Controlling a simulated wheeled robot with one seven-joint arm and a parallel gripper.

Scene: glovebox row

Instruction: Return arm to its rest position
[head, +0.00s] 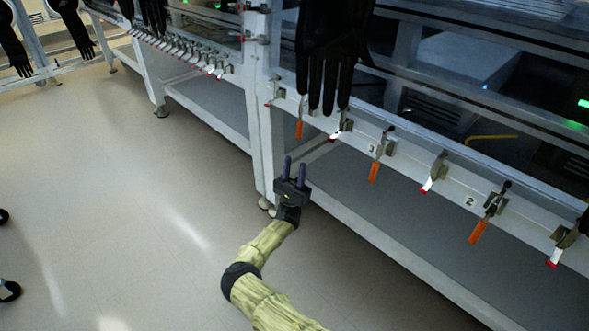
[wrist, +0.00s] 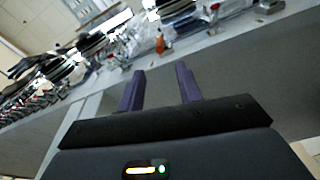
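My gripper (head: 289,168) is in the middle of the head view, in front of a white frame post of the glovebox row. Its two purple fingers stand apart with nothing between them. In the wrist view my gripper (wrist: 160,90) also shows open and empty, with the frame rail (wrist: 230,45) beyond the fingertips. My arm reaches up from the bottom of the head view, bent at a dark joint. No contact between the gripper and the frame can be made out.
Toggle clamps with orange handles (head: 374,172) or red-and-white tips line the rail (head: 455,187). A black glove (head: 330,45) hangs above my gripper. A grey lower shelf (head: 400,215) runs below the rail.

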